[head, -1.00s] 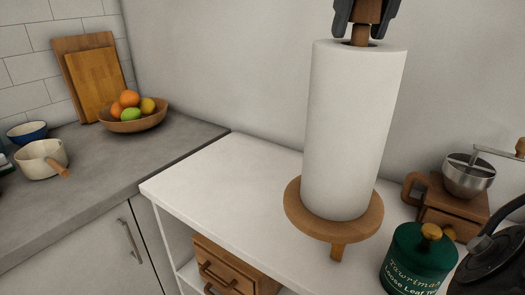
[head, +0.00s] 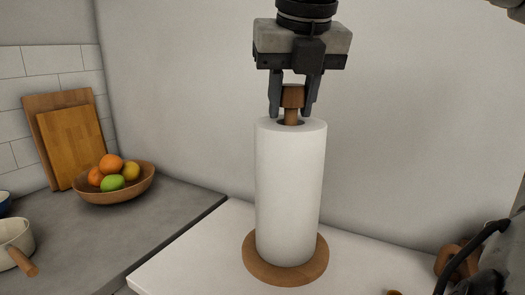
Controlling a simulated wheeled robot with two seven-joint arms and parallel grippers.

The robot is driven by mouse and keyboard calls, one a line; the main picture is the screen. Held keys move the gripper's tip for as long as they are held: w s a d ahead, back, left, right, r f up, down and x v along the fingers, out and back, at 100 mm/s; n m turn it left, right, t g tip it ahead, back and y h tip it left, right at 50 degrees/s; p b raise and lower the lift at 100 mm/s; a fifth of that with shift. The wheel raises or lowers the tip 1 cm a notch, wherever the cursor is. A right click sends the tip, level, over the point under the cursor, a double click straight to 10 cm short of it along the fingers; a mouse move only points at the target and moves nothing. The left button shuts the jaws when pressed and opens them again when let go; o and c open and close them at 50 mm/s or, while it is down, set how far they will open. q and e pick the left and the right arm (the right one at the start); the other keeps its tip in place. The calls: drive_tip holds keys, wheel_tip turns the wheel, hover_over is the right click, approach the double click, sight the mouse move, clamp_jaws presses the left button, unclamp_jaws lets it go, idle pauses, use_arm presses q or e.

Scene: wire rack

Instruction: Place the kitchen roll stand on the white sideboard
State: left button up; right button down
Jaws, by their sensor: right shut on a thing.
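The kitchen roll stand (head: 291,195) has a round wooden base, a white paper roll and a wooden knob on top. It stands upright over the white sideboard (head: 200,255) in the middle of the head view. I cannot tell whether its base touches the top. My right gripper (head: 292,104) points down from above and is shut on the knob, one finger on each side. The base's underside is hidden. My left gripper is not in view.
A grey counter (head: 165,215) adjoins the sideboard at left, holding a fruit bowl (head: 118,190), cutting boards (head: 72,145) and a cream pan (head: 14,240). A dark kettle (head: 495,265) and a wooden grinder (head: 452,262) stand at right. The sideboard is clear left of the stand.

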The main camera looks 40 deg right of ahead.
sight(267, 118)
drive_tip(key=w+d+f+p, duration=0.1)
drive_tip(key=w+d+f, duration=0.1)
drive_tip(key=w+f, duration=0.6)
drive_tip(key=shift+f, duration=1.35)
drive_tip(key=c, duration=1.1)
unclamp_jaws()
drive_tip(key=shift+o, duration=0.5)
drive_tip(key=shift+s, duration=0.1)
drive_tip(key=v, duration=1.1)
drive_tip(key=shift+r, duration=0.2)
drive_tip(key=shift+s+a+r, duration=0.1)
drive_tip(key=shift+a+r, duration=0.05)
drive_tip(key=shift+r, duration=0.35)
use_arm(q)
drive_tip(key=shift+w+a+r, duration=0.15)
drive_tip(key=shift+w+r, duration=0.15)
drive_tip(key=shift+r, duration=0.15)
